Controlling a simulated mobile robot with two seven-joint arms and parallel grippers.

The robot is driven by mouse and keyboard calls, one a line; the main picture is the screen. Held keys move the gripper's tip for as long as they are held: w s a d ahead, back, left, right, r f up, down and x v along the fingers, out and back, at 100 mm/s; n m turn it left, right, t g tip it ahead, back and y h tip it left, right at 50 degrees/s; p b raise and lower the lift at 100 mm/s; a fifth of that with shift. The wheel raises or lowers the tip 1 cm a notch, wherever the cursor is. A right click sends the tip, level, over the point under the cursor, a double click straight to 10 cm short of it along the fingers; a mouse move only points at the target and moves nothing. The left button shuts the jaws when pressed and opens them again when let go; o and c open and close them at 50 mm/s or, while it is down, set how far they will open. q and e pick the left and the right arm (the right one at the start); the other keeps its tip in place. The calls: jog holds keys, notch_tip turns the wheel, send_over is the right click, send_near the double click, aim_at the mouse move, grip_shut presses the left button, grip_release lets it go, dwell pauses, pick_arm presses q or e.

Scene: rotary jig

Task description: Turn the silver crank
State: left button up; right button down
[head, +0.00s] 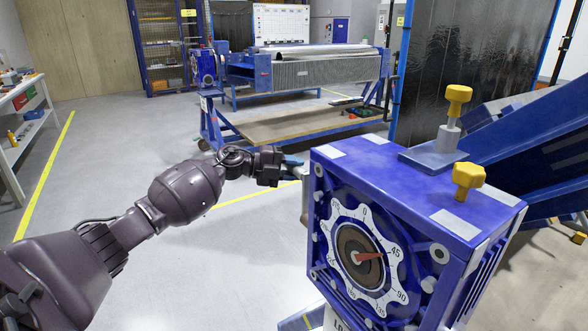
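The blue jig box (400,190) stands at the right of the head view. A pale silver piece (304,196), which looks like part of the crank, shows at the box's left side; the box hides the rest. My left gripper (292,166) reaches in from the left, with its fingertips at the top of this piece. It is too small and overlapped to tell whether the fingers are shut on it. My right gripper is out of view.
Two yellow knobs (458,99) (468,179) stand up from the box top, beside a grey plate. A blue sloped beam (540,140) lies to the right. A roller machine (320,70) stands behind. The floor at left is clear, with a shelf (22,115) at the far left.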

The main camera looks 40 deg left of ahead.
pick_arm(q)
grip_shut()
jog(key=shift+w+r+g+y, duration=0.2)
jog(key=shift+w+g+y, duration=0.05)
jog(key=shift+g+y, duration=0.05)
